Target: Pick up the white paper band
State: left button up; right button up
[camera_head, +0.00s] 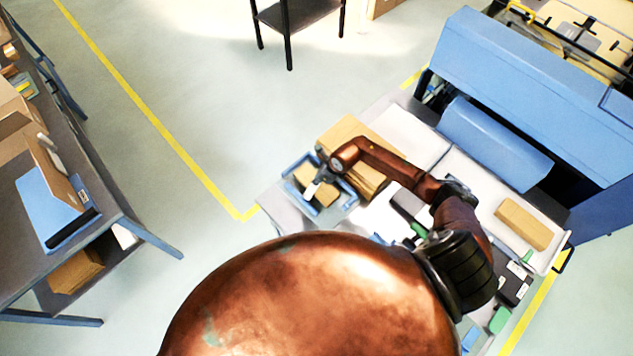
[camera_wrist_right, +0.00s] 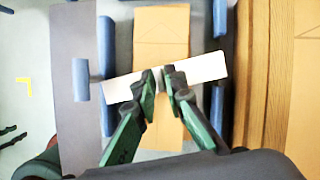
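The white paper band (camera_wrist_right: 205,69) lies crosswise and slightly tilted in the right wrist view, over a brown kraft block (camera_wrist_right: 160,40) and across the blue side rails. In the head view it is a small white patch (camera_head: 311,190). My right gripper (camera_wrist_right: 159,77) has its green fingers nearly together at the band's middle, and appears shut on it. The fingertips hide part of the band. I cannot tell whether the band touches the block below. In the head view my right gripper (camera_head: 320,177) is over the blue-railed tray (camera_head: 327,209). My left gripper is not in view.
A stack of kraft paper (camera_head: 357,137) stands right beside the tray. A big blue machine (camera_head: 530,100) rises at the back right. Another brown block (camera_head: 524,224) lies on the table's right part. A workbench (camera_head: 95,225) stands at far left, with open floor between.

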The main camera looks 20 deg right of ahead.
grip_shut()
